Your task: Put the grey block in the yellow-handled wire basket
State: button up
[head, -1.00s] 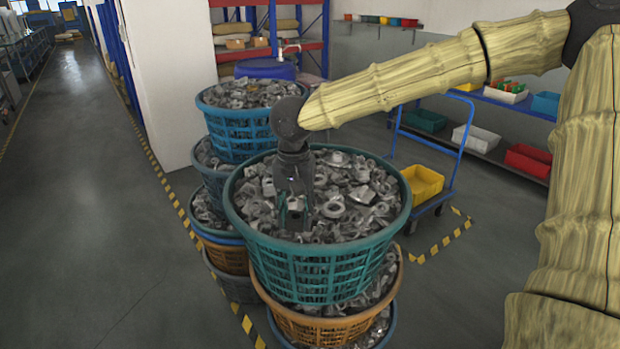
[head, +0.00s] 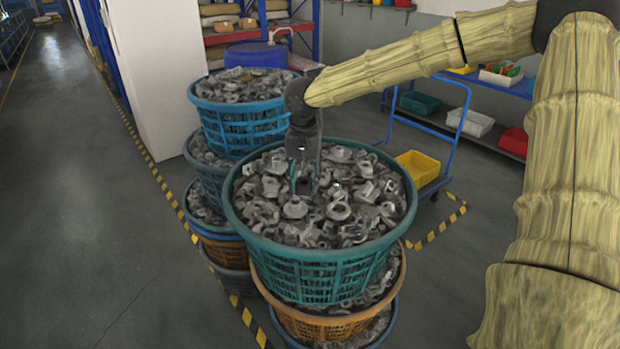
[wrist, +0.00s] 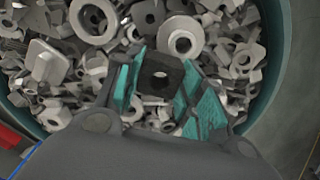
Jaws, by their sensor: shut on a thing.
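The grey block (wrist: 160,73) is a dark block with a round hole, seen in the wrist view between the teal finger pads of my gripper (wrist: 155,85). My gripper is shut on it. In the head view my gripper (head: 303,186) points down over the heap of grey metal parts in the teal basket (head: 318,262). The block is too small and dark to make out clearly there. I cannot tell the exact gap between block and heap. No yellow-handled wire basket shows in either view.
A blue basket (head: 243,120) of parts tops another stack behind left. An orange basket (head: 325,325) is under the teal one. A yellow bin (head: 418,169) sits on a blue cart at right. A white pillar (head: 155,80) stands behind left. Open floor lies left.

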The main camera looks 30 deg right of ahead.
aim_at(310, 183)
jog(key=w+d, duration=0.1)
jog(key=w+d+p, duration=0.1)
jog(key=d, duration=0.1)
jog(key=shift+w+d+f, duration=0.15)
jog(key=shift+w+d, duration=0.15)
jog(key=shift+w, duration=0.1)
jog(key=shift+d+f+p, duration=0.1)
jog(key=shift+f+p, duration=0.25)
jog(key=shift+f, duration=0.05)
jog(key=shift+f+p, duration=0.35)
jog(key=shift+f, duration=1.1)
jog(key=shift+f, duration=0.1)
jog(key=o, duration=1.1)
